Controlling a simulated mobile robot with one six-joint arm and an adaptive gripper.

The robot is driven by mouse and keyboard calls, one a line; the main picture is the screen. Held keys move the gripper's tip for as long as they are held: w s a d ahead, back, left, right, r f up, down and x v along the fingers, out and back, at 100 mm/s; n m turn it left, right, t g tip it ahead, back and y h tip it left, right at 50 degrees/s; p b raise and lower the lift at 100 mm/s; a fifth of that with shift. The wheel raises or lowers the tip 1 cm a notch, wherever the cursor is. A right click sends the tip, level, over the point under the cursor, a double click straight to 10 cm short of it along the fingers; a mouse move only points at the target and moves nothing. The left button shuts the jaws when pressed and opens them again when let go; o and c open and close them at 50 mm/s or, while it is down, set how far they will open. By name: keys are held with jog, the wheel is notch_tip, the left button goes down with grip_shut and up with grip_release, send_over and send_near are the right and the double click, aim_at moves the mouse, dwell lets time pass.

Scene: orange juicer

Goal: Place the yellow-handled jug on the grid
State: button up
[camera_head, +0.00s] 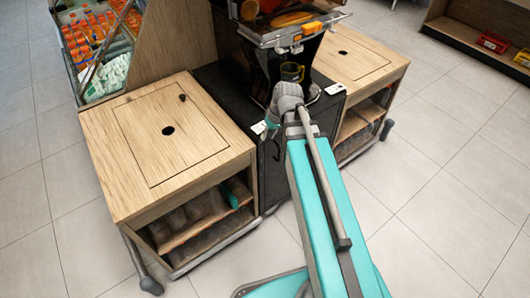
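A small dark jug (292,72) with an olive-yellow handle or edge shows in the head view, upright in the dark bay of the orange juicer (278,38). My gripper (283,94) is at the front of this bay, just below and in front of the jug as seen here. My grey wrist and arm cover most of the gripper, so its fingers and any contact with the jug cannot be made out. The grid under the juicer's outlet is hidden or too small to tell. The jug's base is also hidden.
A wooden cabinet (135,155) with a holed top stands left of the juicer, another (352,58) right of it. Both tops are clear. A case of orange bottles (92,35) is at the back left. Tiled floor (440,150) is free at right. A shelf (470,30) stands far right.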

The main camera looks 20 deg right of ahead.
jog(key=s+a+m+g+h, duration=0.1)
jog(key=s+a+m+h, duration=0.1)
jog(key=s, duration=0.4)
jog(key=shift+s+a+f+g+h, duration=0.3)
jog(key=shift+s+a+f+h, duration=0.1)
jog(key=shift+a+h, duration=0.15)
